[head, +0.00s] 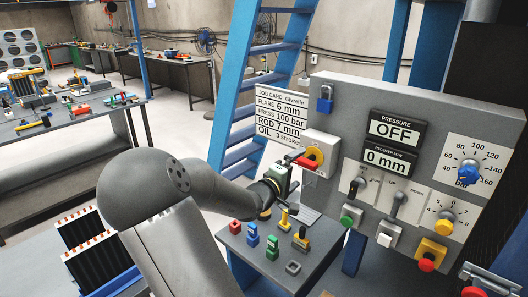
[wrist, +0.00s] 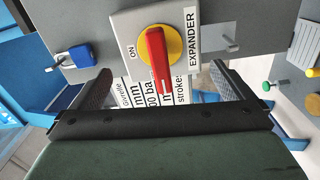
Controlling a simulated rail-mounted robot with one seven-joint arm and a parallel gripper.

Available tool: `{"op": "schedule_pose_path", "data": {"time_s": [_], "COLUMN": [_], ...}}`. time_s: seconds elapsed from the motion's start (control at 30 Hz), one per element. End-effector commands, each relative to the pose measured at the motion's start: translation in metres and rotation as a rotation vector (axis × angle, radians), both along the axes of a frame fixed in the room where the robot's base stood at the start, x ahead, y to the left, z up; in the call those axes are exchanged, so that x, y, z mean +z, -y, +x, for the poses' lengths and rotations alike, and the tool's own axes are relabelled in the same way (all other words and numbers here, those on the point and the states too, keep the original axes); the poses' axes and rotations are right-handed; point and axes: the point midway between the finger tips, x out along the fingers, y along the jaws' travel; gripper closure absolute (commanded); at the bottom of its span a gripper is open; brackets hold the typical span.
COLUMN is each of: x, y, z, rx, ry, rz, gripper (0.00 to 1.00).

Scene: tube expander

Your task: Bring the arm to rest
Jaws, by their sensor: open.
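My gripper (head: 292,182) is in front of the grey control panel (head: 345,105), just below and left of the expander switch. In the wrist view my gripper (wrist: 160,72) is open, with one finger at each side and nothing held. The expander switch has a red handle (wrist: 158,58) on a yellow disc (wrist: 174,43), on a plate marked ON and EXPANDER. The handle lies between the fingers in this view, apart from both. In the head view the switch's red handle (head: 306,163) points down-left.
A blue padlock (head: 325,98) hangs on the panel; the displays (head: 394,130) read OFF and 0 mm. Levers, buttons and a blue pressure knob (head: 468,172) stick out to the right. A small table (head: 265,277) with coloured pieces is below my gripper. A blue ladder (head: 262,75) stands behind.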

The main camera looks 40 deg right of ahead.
Motion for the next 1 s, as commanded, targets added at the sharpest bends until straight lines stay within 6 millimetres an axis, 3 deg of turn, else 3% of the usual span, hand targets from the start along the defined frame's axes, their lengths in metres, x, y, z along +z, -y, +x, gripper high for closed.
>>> {"op": "schedule_pose_path", "data": {"time_s": [0.27, 0.37, 0.43, 0.53, 0.6, 0.73, 0.83, 0.9, 1.0], "x": [-0.004, -0.024, -0.048, -0.083, -0.100, -0.111, -0.108, -0.105, -0.102], "y": [-0.001, -0.012, -0.033, -0.087, -0.138, -0.237, -0.308, -0.350, -0.390], "z": [0.002, 0.013, 0.029, 0.054, 0.065, 0.061, 0.033, 0.002, -0.052], "rx": [0.012, 0.078, 0.159, 0.292, 0.368, 0.445, 0.443, 0.407, 0.309], "ry": [0.011, 0.070, 0.144, 0.266, 0.328, 0.355, 0.297, 0.220, 0.094], "rz": [0.020, 0.134, 0.290, 0.592, 0.816, 1.194, 1.434, 1.559, 1.646], "gripper": [0.00, 0.00, 0.00, 0.00, 0.00, 0.00, 0.00, 0.00, 0.00]}}
